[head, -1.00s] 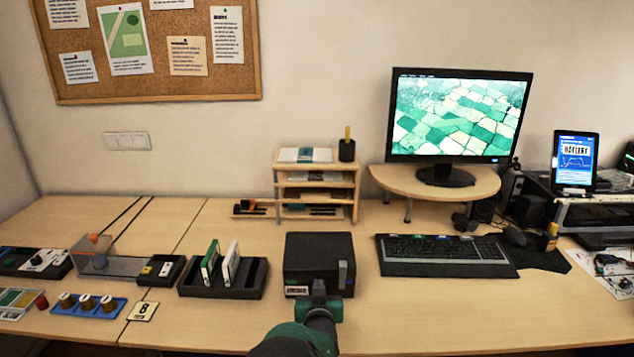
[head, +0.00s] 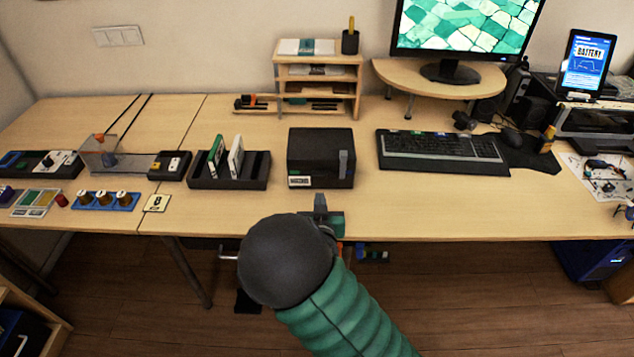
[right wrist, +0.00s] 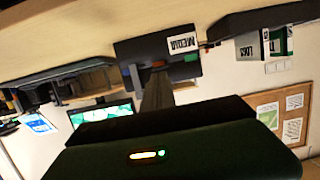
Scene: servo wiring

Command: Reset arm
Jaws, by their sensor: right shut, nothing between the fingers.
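My right arm, green with a dark rounded joint, comes in from the bottom of the head view. My right gripper (head: 320,204) is at the front edge of the desk, in front of a black box (head: 320,157) with a white label, and apart from it. It is shut and empty, and is partly hidden behind my own arm. In the right wrist view the black labelled box (right wrist: 158,50) shows beyond the gripper, tilted in the picture. My left gripper is not in view.
The wooden desk (head: 420,210) has free room at its front right. A black rack (head: 228,182) with two upright cards stands left of the box, a keyboard (head: 440,148) right. A blue tray (head: 105,203) with several knobs lies at left. Wooden floor shows below.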

